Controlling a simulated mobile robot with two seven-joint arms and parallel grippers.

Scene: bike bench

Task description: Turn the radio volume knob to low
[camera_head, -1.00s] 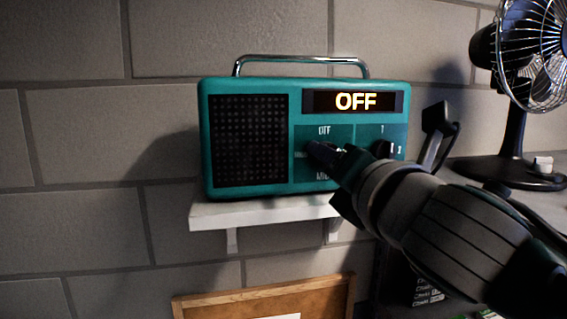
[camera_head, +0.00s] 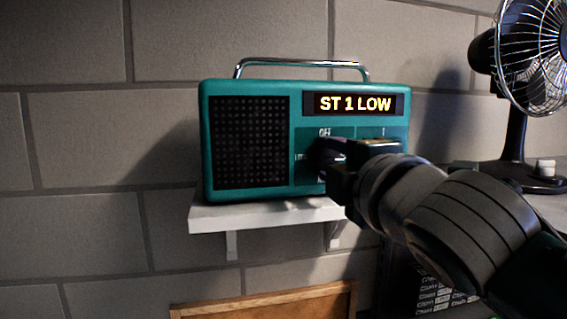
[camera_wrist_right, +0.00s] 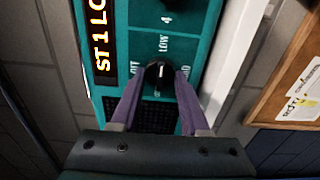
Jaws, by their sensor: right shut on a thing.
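The teal radio (camera_head: 306,178) stands on a white wall shelf, with its dark speaker grille on the left. Its display (camera_head: 355,104) reads "ST 1 LOW", and part of that text shows in the right wrist view (camera_wrist_right: 101,45). My right gripper (camera_head: 325,157) reaches in from the right to the left-hand knob. In the right wrist view, its two purple fingers (camera_wrist_right: 158,80) are shut on the black volume knob (camera_wrist_right: 158,71), whose white pointer mark is toward "LOW". The gripper mostly hides this knob in the head view and also covers the right-hand knob. My left gripper is not in view.
The white shelf (camera_head: 262,215) is narrow and bracketed to the grey block wall. A wire-cage fan (camera_head: 538,55) stands at the right. A wood-framed board (camera_head: 290,304) is below the shelf. The wall left of the radio is clear.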

